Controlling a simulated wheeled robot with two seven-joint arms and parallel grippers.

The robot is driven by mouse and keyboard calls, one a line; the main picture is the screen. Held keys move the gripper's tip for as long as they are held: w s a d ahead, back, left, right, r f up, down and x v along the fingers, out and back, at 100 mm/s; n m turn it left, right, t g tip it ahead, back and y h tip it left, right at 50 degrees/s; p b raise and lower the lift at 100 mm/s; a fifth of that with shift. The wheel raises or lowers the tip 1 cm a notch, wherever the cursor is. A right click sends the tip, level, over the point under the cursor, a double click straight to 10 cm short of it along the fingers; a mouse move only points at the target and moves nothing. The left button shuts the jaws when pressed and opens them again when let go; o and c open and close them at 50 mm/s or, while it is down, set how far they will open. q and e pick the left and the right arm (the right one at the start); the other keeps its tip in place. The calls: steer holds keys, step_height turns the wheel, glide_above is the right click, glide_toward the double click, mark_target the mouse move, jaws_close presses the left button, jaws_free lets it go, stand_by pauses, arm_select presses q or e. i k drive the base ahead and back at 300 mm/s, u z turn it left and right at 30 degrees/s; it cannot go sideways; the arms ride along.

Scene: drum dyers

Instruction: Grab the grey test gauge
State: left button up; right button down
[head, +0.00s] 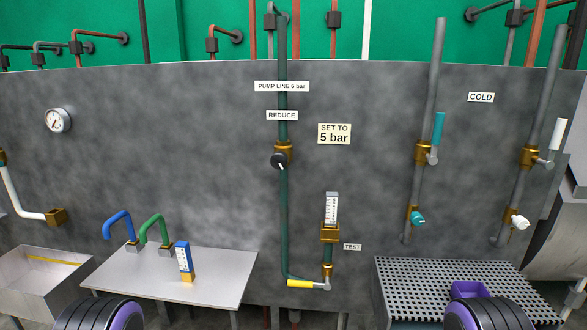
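The grey test gauge (332,209) is a small upright gauge with a grey body and a white scale face. It stands in a brass fitting (330,233) on the short green branch pipe beside the TEST label (352,247). Below it is a valve with a yellow lever (302,284), which lies horizontal. A similar blue gauge (184,260) with a brass base stands on the metal table at left. Neither of my grippers is in view; only dark rounded parts of my arms show at the bottom left and bottom right.
The metal table (215,281) has blue (117,224) and green (157,228) hooked pipes at its back. A perforated bench (410,275) with a purple bin (470,290) stands at right. The green pump pipe (283,215) runs down left of the gauge. The wall around the gauge is clear.

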mark_target(331, 198)
steer(key=z, duration=0.35)
steer(key=i, duration=1.2)
steer(key=u, duration=0.15)
